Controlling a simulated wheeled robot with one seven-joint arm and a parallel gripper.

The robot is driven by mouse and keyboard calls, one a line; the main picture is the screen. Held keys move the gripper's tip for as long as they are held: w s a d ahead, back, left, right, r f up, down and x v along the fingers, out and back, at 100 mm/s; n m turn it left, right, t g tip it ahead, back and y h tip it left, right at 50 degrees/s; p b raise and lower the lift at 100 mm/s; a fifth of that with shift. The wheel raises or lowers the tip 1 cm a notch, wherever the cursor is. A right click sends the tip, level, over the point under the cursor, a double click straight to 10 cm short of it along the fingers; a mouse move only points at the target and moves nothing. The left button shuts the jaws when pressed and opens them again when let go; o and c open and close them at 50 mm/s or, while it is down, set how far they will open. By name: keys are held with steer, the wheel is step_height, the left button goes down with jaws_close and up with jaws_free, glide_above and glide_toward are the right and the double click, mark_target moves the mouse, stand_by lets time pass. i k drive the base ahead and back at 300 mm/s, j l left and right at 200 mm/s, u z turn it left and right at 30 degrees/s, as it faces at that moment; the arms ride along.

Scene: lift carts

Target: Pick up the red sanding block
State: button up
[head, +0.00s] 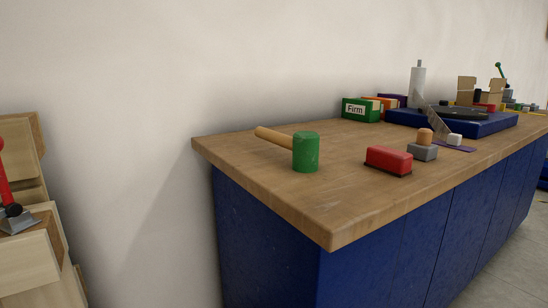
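The red sanding block (389,159) lies on the wooden top of the blue workbench (300,208), close to its front edge. It is a red block with a dark base. A green mallet head (306,152) with a wooden handle lies to its left. A grey block (422,153) with an orange-brown piece on top sits just to its right. My gripper is not in view.
A green box marked "Firm" (360,110) stands at the back by the wall. A blue tray (490,124) with tools lies farther right. Wooden boxes (38,262) stand at the far left. Bare benchtop lies in front of the mallet.

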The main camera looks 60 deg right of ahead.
mark_target(395, 163)
steer(key=k+z, duration=0.15)
steer(key=z, duration=1.6)
steer(key=i+j+z, duration=0.1)
steer(key=z, duration=1.2)
steer(key=k+j, duration=0.05)
